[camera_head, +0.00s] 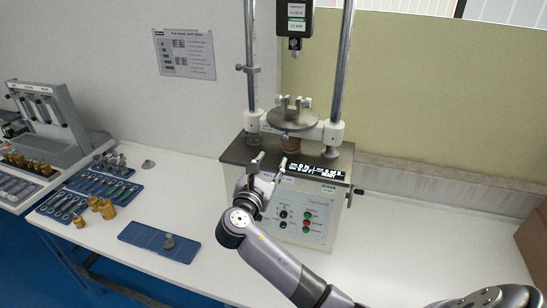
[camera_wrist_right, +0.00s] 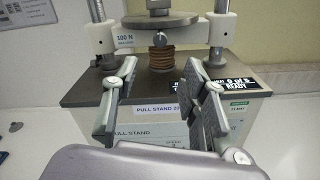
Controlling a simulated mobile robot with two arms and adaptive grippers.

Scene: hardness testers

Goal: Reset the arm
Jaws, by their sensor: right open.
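My right arm comes in from the lower right in the head view. Its gripper (camera_head: 264,172) is open and empty, in front of the tester's base. In the right wrist view the two fingers (camera_wrist_right: 160,108) stand apart with nothing between them. Beyond them is the test stand (camera_head: 308,190), with two posts, a round plate (camera_head: 293,121) carrying small clamps, and a hanging force gauge (camera_head: 295,20). The wrist view shows the round plate (camera_wrist_right: 160,21) above a brown coiled column (camera_wrist_right: 162,58). I cannot tell whether the gripper touches the stand's front. My left gripper is not in view.
Brass weights (camera_head: 104,208), tool trays (camera_head: 65,204) and another instrument (camera_head: 50,125) stand at the left. A brown box (camera_head: 535,238) is at the right edge. Table right of the stand is clear.

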